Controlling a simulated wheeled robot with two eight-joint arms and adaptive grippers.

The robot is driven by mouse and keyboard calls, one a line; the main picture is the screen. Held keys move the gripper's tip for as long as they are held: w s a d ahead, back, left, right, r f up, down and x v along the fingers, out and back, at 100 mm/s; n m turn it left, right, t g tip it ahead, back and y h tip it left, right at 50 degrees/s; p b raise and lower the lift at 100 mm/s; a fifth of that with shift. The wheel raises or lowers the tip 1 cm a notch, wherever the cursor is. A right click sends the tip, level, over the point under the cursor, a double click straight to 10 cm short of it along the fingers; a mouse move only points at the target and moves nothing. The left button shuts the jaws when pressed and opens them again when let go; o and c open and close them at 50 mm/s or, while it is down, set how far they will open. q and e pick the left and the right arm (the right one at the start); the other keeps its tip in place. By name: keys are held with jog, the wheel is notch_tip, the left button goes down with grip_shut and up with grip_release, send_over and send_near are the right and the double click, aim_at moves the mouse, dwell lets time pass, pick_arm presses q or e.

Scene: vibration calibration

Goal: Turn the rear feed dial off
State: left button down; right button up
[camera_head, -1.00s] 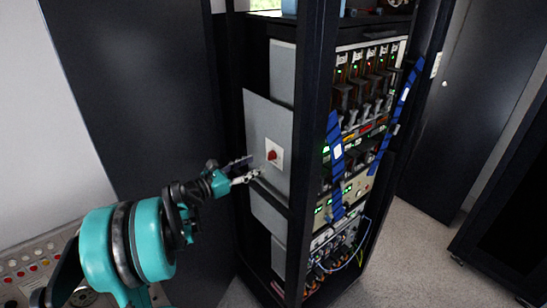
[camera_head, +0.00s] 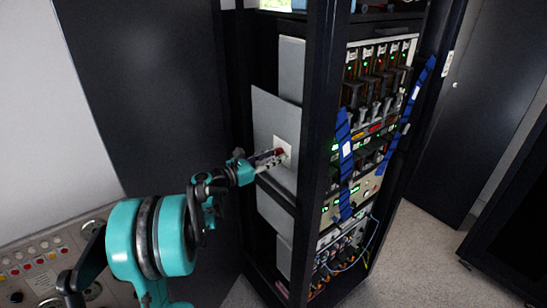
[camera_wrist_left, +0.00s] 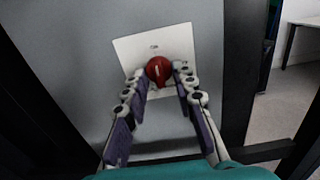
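The feed dial is a red knob (camera_wrist_left: 159,70) on a white square plate (camera_wrist_left: 130,47), fixed to a grey panel (camera_head: 270,110) on the side of the rack. In the head view the knob (camera_head: 281,152) is mostly covered by my left gripper (camera_head: 279,156). In the left wrist view my left gripper (camera_wrist_left: 161,75) has its two fingers apart, one on each side of the knob, with the tips close to it. I cannot tell whether the tips touch it. A pale mark shows on the knob's face. My right gripper is not in view.
A black rack post (camera_head: 315,130) stands just right of the panel. The rack's front holds lit modules (camera_head: 380,65) and blue straps (camera_head: 346,160). A console with coloured buttons (camera_head: 28,266) is at lower left. Grey floor (camera_head: 420,245) is clear at right.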

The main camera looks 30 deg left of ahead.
pick_arm(q)
jog(key=shift+m, duration=0.4)
jog(key=m, duration=0.5)
jog(key=m+p, duration=0.1)
jog(key=m, duration=0.5)
jog(key=m+p, duration=0.1)
jog(key=m, duration=0.5)
jog(key=shift+a+r, duration=0.2)
jog(key=shift+a, duration=0.05)
jog(key=shift+m, duration=0.3)
jog(key=c, duration=1.3)
grip_release()
jog(key=shift+w, duration=0.1)
jog(key=shift+o, duration=0.2)
